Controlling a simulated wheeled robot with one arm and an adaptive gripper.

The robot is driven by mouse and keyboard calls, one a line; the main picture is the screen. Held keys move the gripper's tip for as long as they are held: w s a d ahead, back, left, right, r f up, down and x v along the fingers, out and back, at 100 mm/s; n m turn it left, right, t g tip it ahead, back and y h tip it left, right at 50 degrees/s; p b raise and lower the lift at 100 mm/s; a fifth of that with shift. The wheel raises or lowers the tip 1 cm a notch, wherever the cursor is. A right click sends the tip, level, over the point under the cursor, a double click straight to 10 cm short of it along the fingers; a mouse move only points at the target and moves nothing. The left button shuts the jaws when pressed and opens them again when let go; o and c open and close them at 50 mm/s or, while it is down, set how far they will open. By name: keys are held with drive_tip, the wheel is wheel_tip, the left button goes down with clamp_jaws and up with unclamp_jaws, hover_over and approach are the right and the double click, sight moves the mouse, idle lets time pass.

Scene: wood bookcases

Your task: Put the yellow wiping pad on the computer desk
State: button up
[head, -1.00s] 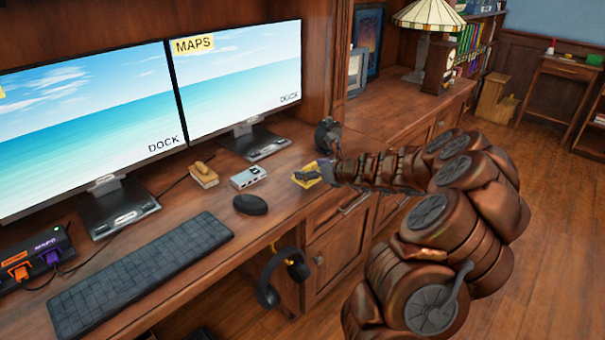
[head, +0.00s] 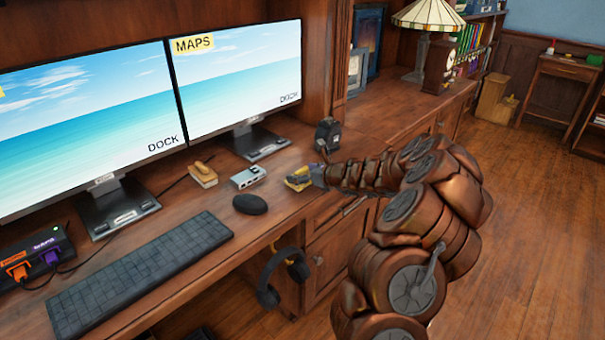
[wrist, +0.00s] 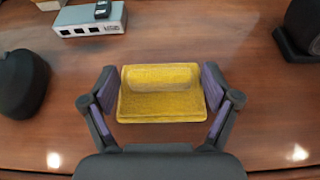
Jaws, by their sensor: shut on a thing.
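The yellow wiping pad (head: 297,184) is a flat rectangle with a raised ridge along its top. It is at the right part of the computer desk (head: 190,268), near the front edge. In the wrist view the pad (wrist: 160,104) lies level between my two fingers, with the wood desktop around it. My gripper (wrist: 160,84) is shut on it, one finger at each short side. In the head view my gripper (head: 303,178) partly hides the pad. I cannot tell whether its underside touches the desktop.
A grey hub (head: 248,178), a black mouse (head: 250,204) and a tan brush-like block (head: 203,175) are left of the pad. A dark device (head: 327,134) stands behind it. The keyboard (head: 140,270) lies farther left. Headphones (head: 283,275) hang below the desk edge.

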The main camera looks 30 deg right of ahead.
drive_tip(key=shift+f, duration=0.1)
drive_tip(key=o, duration=0.9)
drive_tip(key=shift+s+r, duration=0.1)
drive_tip(key=shift+r, duration=0.15)
drive_tip(key=v, duration=1.1)
drive_tip(key=shift+s+p, duration=0.3)
drive_tip(key=shift+s, duration=0.1)
